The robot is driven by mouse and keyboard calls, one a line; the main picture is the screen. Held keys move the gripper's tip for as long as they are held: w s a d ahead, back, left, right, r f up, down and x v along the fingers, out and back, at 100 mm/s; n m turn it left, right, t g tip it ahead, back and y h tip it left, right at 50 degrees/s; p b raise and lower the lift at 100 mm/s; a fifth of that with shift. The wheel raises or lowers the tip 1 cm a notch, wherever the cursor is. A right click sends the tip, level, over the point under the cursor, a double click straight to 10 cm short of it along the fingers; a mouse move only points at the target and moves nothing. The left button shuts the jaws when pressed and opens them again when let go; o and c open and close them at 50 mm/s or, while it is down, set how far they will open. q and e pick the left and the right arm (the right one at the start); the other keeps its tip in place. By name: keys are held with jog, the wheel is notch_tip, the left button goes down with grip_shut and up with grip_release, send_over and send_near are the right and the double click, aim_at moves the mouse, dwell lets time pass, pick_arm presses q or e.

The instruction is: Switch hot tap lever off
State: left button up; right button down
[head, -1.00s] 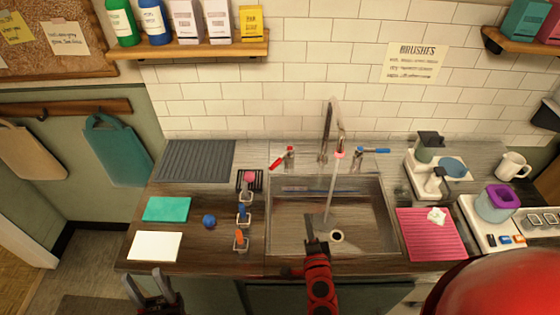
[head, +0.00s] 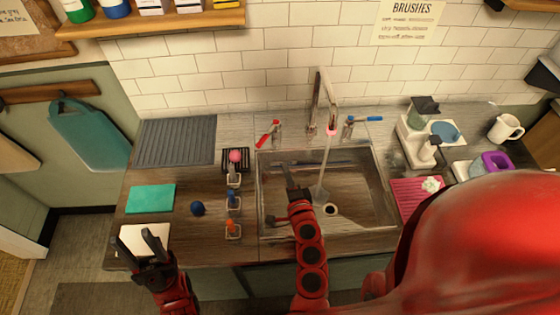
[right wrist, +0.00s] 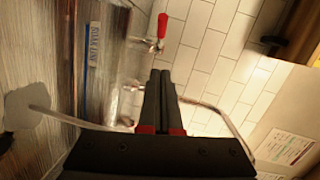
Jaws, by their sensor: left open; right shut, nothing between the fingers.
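The hot tap (head: 275,130) has a red lever (head: 264,138) slanting toward the front left, at the back left of the sink. The red lever (right wrist: 162,26) also shows in the right wrist view, above my shut fingertips. Water (head: 324,168) runs from the curved faucet (head: 313,100) into the sink. The cold tap's blue lever (head: 367,119) points right. My right gripper (head: 287,171) is shut and empty over the sink's left part, in front of the hot tap and apart from it. My left gripper (head: 153,240) is open over the white cloth at the front left.
The sink (head: 361,220) has a drain in its floor. Several brushes in small holders (head: 233,180), a blue ball (head: 197,208) and a teal cloth (head: 150,198) are left of it. A pink mat (head: 408,195) lies to the right. My red arm hides the front right.

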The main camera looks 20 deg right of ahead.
aim_at(258, 146)
jog(key=w, duration=0.3)
jog(key=w+f+p, duration=0.1)
jog(key=w, duration=0.3)
jog(key=w+p, duration=0.1)
jog(key=w, duration=0.2)
jog(key=shift+w+a+f, duration=0.35)
jog(key=shift+f, duration=0.05)
jog(key=shift+w+a+f, duration=0.1)
jog(key=shift+w+a, duration=0.2)
jog(key=shift+w, duration=0.15)
jog(key=shift+a, duration=0.1)
jog(key=w+a+h+b, duration=0.1)
jog(key=w+a+m+h+b, duration=0.1)
jog(key=shift+w+a+f, duration=0.15)
jog(key=shift+a, duration=0.15)
jog(key=shift+w+a, duration=0.25)
jog(key=shift+w, duration=0.05)
jog(key=shift+s+d+r, duration=0.1)
jog(key=shift+s+r, duration=0.05)
jog(key=shift+r, duration=0.05)
